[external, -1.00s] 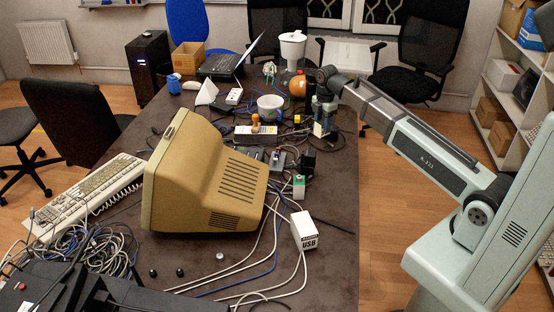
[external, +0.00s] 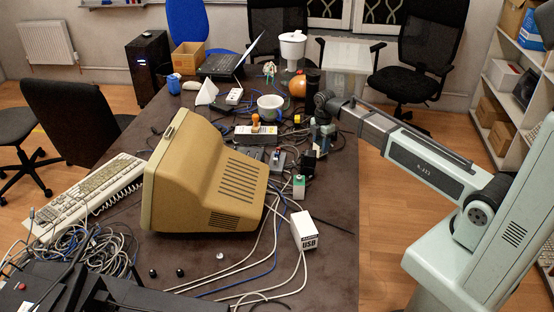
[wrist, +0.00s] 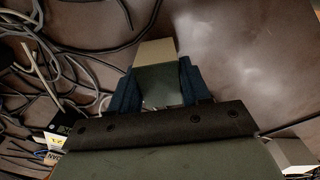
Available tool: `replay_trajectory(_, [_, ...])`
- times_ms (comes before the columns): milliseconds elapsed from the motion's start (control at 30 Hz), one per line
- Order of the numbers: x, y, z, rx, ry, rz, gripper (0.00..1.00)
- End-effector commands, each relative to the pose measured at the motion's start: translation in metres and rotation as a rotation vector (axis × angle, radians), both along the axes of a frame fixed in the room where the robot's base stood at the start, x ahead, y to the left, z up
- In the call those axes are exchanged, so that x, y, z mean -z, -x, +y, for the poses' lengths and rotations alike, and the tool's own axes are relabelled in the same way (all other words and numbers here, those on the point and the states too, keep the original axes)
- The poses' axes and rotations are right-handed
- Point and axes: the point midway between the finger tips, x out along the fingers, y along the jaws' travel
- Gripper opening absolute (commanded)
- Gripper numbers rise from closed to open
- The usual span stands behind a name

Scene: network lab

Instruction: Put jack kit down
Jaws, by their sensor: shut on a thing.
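My gripper (external: 321,142) is low over the right side of the dark table in the external view. In the wrist view its two dark blue fingers (wrist: 158,88) are shut on a small box, taken to be the jack kit (wrist: 157,52). The box has a tan far part and a grey-green near face, and it lies between the fingers. In the external view the held box is too small and too covered by the gripper to make out. I cannot tell whether its underside touches the table.
Cables (wrist: 45,65) lie left of the gripper in the wrist view; bare tabletop (wrist: 225,50) is to the right. A beige monitor (external: 205,180) stands left.

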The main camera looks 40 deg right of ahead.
Motion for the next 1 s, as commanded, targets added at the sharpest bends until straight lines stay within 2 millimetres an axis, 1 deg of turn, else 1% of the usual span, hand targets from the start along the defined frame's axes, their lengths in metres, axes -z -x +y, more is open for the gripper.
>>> replay_trajectory(33, [0.0049, 0.0004, 0.0000, 0.000, 0.000, 0.001, 0.13])
replay_trajectory(100, [0.0070, 0.0004, 0.0000, 0.000, 0.000, 0.001, 0.13])
replay_trajectory(467, [0.0095, 0.0002, 0.0000, 0.000, 0.000, 0.001, 0.13])
replay_trajectory(500, [0.0093, 0.0001, 0.0000, 0.000, 0.000, 0.000, 0.50])
replay_trajectory(733, [0.0091, 0.0001, 0.0000, 0.000, 0.000, 0.000, 0.72])
replay_trajectory(1000, [0.0084, 0.0001, 0.0000, 0.000, 0.000, 0.000, 0.72])
